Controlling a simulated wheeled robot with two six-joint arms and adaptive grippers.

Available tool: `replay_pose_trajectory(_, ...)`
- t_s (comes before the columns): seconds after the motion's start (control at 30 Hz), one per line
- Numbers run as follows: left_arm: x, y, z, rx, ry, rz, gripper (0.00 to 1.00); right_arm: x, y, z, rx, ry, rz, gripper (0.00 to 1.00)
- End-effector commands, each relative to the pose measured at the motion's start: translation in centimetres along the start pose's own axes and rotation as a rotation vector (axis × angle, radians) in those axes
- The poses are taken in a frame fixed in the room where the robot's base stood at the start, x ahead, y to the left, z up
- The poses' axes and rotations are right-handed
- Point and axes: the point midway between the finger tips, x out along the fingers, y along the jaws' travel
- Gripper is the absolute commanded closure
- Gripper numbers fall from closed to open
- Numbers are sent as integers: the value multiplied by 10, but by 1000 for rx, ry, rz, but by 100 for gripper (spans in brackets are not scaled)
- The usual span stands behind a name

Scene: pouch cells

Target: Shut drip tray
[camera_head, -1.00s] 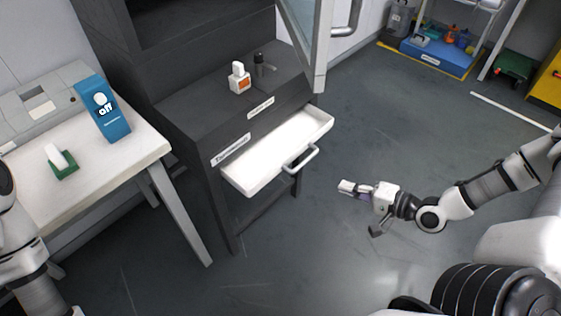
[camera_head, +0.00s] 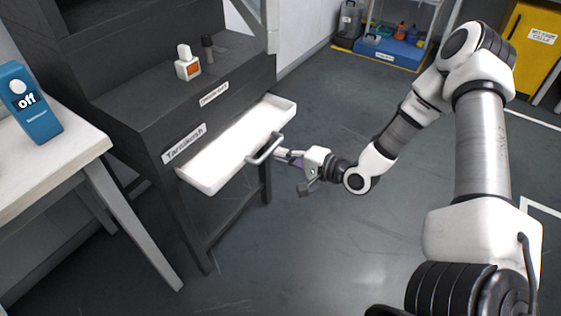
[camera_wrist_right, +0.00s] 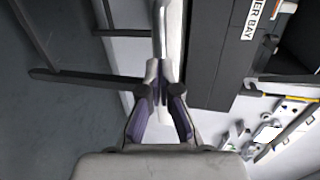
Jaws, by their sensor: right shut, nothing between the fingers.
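The white drip tray (camera_head: 205,178) is pulled out from the front of the dark cabinet and stands open. Its grey bar handle (camera_head: 266,150) is on its front side. My right gripper (camera_head: 282,154) is shut and empty, with its fingertips right beside the handle; I cannot tell whether they touch. In the right wrist view the shut fingertips (camera_wrist_right: 159,74) lie at the end of a pale bar that runs up the picture. My left gripper is not in view.
The dark cabinet (camera_head: 150,120) carries a small white bottle with an orange label (camera_head: 187,66) and a dark bottle (camera_head: 208,47). The floor (camera_head: 330,250) in front is clear.

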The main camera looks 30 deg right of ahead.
Motion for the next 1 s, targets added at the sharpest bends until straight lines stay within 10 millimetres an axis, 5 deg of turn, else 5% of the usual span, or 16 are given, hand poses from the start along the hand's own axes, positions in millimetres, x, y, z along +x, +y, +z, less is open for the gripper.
replay_pose_trajectory(0.57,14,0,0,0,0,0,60,20,2,0,-2,-2,0,100)
replay_pose_trajectory(0.8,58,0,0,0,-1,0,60,80,-6,-1,-11,-3,1,100)
replay_pose_trajectory(1.0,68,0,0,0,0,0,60,130,-23,-2,-7,-1,1,100)
